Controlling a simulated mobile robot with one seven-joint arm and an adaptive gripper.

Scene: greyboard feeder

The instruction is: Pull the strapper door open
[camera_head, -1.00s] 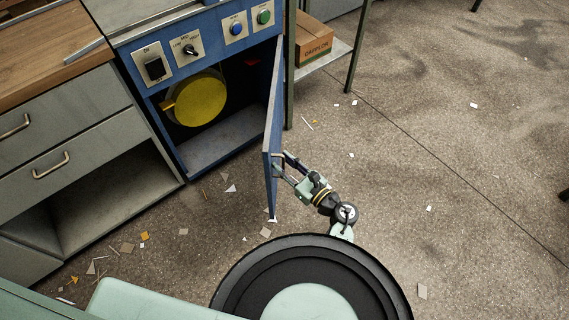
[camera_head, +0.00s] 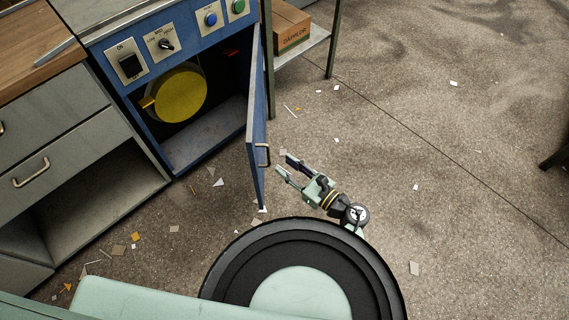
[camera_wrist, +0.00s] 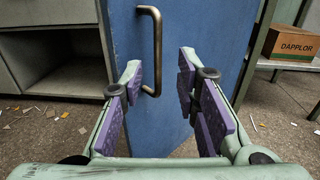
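The blue strapper door (camera_head: 256,120) stands swung wide open from the blue strapper cabinet (camera_head: 185,50), hinged on the cabinet's right side. Its metal handle (camera_head: 262,155) is on the door's outer face near the free edge. My gripper (camera_head: 286,165) is open and empty, just right of the handle and apart from it. In the wrist view the handle (camera_wrist: 154,50) is upright ahead of my gripper (camera_wrist: 160,85), nearer the left finger. The purple finger pads are spread, with nothing between them.
Inside the cabinet is a yellow reel (camera_head: 180,94). A grey drawer unit (camera_head: 70,150) stands to the left. A shelf with a cardboard box (camera_head: 291,27) is behind the door. Paper scraps litter the floor; the floor to the right is largely clear.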

